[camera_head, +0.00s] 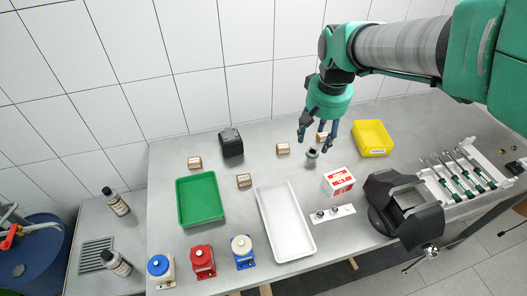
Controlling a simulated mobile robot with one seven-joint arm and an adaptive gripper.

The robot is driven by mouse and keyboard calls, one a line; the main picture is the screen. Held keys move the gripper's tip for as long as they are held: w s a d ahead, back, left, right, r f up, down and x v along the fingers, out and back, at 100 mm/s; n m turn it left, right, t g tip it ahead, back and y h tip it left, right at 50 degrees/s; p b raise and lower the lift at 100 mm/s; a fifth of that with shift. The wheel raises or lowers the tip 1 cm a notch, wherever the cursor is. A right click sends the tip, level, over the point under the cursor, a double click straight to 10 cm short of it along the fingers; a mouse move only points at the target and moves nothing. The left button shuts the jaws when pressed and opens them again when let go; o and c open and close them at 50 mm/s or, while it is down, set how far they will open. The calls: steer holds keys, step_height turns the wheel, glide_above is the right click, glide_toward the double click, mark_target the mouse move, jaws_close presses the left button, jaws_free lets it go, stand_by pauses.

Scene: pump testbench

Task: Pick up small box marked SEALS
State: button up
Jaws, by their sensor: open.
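Several small brown cardboard boxes with pale labels stand on the grey bench. One box (195,162) is at the back left, one box (244,181) is right of the green tray, and one box (283,148) is left of my gripper. Another box (321,137) is partly hidden behind my gripper's fingers. The labels are too small to read, so I cannot tell which is marked SEALS. My gripper (313,144) points down with its fingers apart and empty, over the back of the bench.
A small dark cylindrical part (312,157) stands just below my gripper. A yellow bin (372,138) is to the right, a red-and-white box (339,181) in front. A black block (231,142), green tray (201,199) and white tray (285,221) are to the left.

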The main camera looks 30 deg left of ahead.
steer(key=s+a+f+n, duration=0.1)
steer(key=s+a+f, duration=0.1)
steer(key=a+f, duration=0.6)
steer(key=s+a+f+n+g+h, duration=0.1)
steer(key=s+a+f+n, duration=0.1)
steer(key=a+f, duration=0.6)
steer(key=s+a, duration=0.1)
steer(key=a, duration=0.6)
steer(key=shift+a, duration=0.15)
steer(key=shift+f, duration=0.15)
steer(key=b, duration=0.2)
glide_above(244, 178)
steer(key=shift+s+a+f, duration=0.1)
steer(key=shift+s+f, duration=0.05)
steer(key=shift+f, duration=4)
steer(key=shift+f, duration=0.1)
steer(key=shift+f+b, duration=0.6)
steer(key=shift+f, duration=1.95)
